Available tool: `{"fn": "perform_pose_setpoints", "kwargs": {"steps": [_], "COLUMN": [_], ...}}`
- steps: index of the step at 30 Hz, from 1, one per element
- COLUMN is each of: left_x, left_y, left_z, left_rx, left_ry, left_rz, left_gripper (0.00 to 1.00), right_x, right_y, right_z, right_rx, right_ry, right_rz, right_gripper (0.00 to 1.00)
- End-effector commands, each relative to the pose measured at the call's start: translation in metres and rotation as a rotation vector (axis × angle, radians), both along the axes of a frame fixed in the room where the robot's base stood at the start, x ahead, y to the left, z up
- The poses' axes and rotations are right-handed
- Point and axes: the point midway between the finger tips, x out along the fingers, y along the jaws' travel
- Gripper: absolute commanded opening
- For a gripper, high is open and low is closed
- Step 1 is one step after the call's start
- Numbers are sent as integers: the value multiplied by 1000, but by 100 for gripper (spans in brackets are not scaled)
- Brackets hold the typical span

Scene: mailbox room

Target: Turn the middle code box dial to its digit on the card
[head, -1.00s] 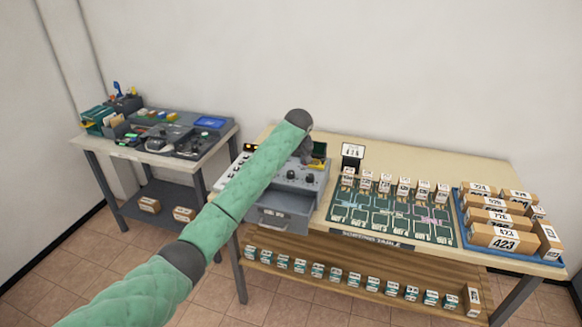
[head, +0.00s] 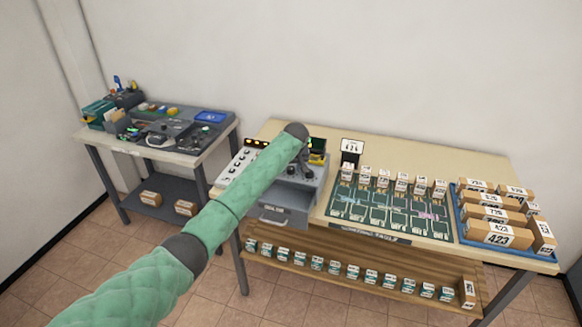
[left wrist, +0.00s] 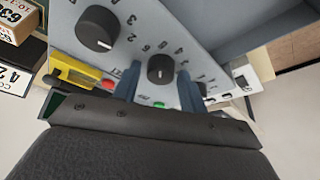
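The grey code box (head: 314,190) stands on the sorting table, with dark dials on its sloped top. In the left wrist view a dial that looks like the middle one (left wrist: 160,68) lies between the tips of my left gripper (left wrist: 158,85). The two fingers are apart, with a gap showing on each side of the dial. Another black dial (left wrist: 97,28) with a white mark is to its left. In the head view my arm hides part of the box and most of the gripper. My right gripper is out of view.
A sorting board (head: 390,212) with small labelled boxes lies right of the code box. A blue tray (head: 462,230) of cartons is at the far right. An open drawer (head: 283,215) juts from the box's front. A second table (head: 175,157) stands at the left.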

Motion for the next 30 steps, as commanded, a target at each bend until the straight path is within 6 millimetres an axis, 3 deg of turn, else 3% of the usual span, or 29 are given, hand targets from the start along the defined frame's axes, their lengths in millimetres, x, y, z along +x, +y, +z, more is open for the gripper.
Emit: {"fn": "perform_pose_setpoints", "kwargs": {"steps": [1,5,17,30], "left_x": [0,0,0,0], "left_y": [0,0,1,3], "left_z": [0,0,1,1], "left_rx": [0,0,0,-1], "left_ry": [0,0,1,0], "left_rz": [0,0,-67,-421], "left_gripper": [32,7,7,7], "right_x": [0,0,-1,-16], "right_y": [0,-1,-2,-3], "right_z": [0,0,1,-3], "right_rx": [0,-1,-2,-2], "right_ry": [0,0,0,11], "right_rz": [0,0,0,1], "right_gripper": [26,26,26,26]}}
